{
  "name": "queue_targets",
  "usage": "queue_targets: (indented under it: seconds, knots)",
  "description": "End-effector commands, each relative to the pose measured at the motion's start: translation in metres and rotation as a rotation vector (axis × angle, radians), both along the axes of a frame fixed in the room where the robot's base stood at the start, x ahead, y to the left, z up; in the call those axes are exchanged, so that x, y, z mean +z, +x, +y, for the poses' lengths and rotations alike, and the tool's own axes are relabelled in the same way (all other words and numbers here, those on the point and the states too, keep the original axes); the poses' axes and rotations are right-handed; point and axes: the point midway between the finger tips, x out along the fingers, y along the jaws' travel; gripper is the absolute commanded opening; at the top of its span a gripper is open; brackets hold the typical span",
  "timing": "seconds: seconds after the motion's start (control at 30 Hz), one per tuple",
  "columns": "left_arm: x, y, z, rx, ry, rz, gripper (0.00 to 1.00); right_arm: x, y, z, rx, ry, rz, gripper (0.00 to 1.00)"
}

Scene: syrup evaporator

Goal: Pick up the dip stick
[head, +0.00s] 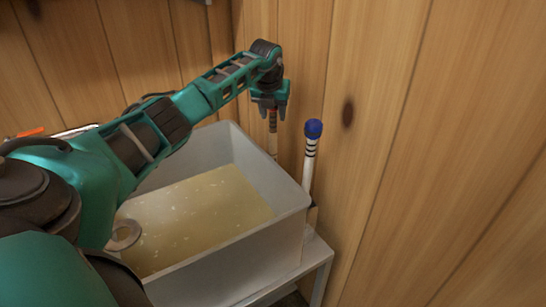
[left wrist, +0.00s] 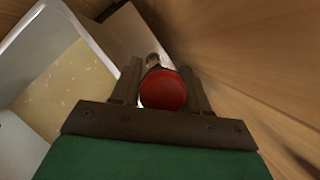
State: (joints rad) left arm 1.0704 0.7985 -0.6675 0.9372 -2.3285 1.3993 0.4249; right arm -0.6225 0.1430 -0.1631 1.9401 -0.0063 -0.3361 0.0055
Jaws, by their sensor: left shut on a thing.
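My left gripper (head: 271,108) points down at the far right corner of the tray and is shut on a red-topped stick (head: 273,140). The stick hangs upright below the fingers, pale with darker bands near the top; its lower end is hidden behind the tray wall. In the left wrist view the stick's round red end (left wrist: 163,90) sits between the two fingers (left wrist: 160,85). A second stick, white with dark bands and a blue cap (head: 313,130), stands nearly upright beside the tray's right corner, apart from the gripper. I cannot tell which stick is the dip stick.
A grey tray (head: 285,185) holds yellowish liquid (head: 200,210) and stands on a white stand (head: 318,255). A ring-shaped metal piece (head: 124,235) is at its left side. The wooden wall (head: 430,150) is close behind the gripper and sticks.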

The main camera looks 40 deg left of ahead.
Motion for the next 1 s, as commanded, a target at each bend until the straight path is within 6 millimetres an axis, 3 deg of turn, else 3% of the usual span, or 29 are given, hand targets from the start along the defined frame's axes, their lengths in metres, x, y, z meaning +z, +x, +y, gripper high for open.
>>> queue_targets:
  seconds: [0.37, 0.77, 1.0]
  knots:
    - [0.0, 0.0, 0.0, 0.0, 0.0, 0.0, 0.01, 0.0, 0.0, 0.0, 0.0, 0.0, 0.0, 0.43]
    - [0.004, 0.0, 0.0, 0.001, 0.0, -0.002, 0.0, 0.0, -0.001, 0.0, -0.001, 0.001, 0.001, 0.43]
    - [0.029, 0.001, 0.001, 0.001, 0.001, -0.005, 0.0, 0.001, -0.001, 0.0, -0.001, 0.0, 0.002, 0.43]
